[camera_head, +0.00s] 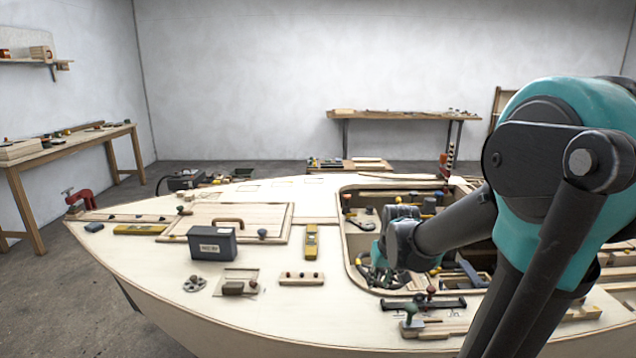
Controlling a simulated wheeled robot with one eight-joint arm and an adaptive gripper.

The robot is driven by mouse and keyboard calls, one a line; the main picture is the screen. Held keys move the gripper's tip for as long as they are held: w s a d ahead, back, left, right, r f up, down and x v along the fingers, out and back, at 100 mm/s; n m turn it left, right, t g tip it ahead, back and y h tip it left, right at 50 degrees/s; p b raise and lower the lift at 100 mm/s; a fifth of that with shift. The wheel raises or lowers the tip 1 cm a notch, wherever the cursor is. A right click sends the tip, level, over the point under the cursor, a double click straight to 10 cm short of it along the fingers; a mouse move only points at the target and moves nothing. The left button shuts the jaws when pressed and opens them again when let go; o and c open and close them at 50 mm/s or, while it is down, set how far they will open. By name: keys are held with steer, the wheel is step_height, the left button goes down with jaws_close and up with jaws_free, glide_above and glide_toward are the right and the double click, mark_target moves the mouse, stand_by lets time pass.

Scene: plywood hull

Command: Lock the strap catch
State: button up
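My arm reaches from the right over the open well in the hull's deck. My gripper (378,274) points down at the well's left front corner, partly hidden by my wrist. It is small and dark here, and I cannot tell whether its fingers are open or shut. I cannot pick out the strap catch with certainty. A dark flat bar (448,303) with small knobs lies on the deck just in front of the well, to the right of my gripper. A pale plate with a dark block (233,288) sits farther left on the deck.
The plywood deck (180,290) holds a dark labelled box (212,243), a yellow level (311,242), a knobbed wood strip (302,279), a round holed disc (194,284) and a hatch panel (268,217). Tools fill the well.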

steer(key=shift+s+a, duration=0.6)
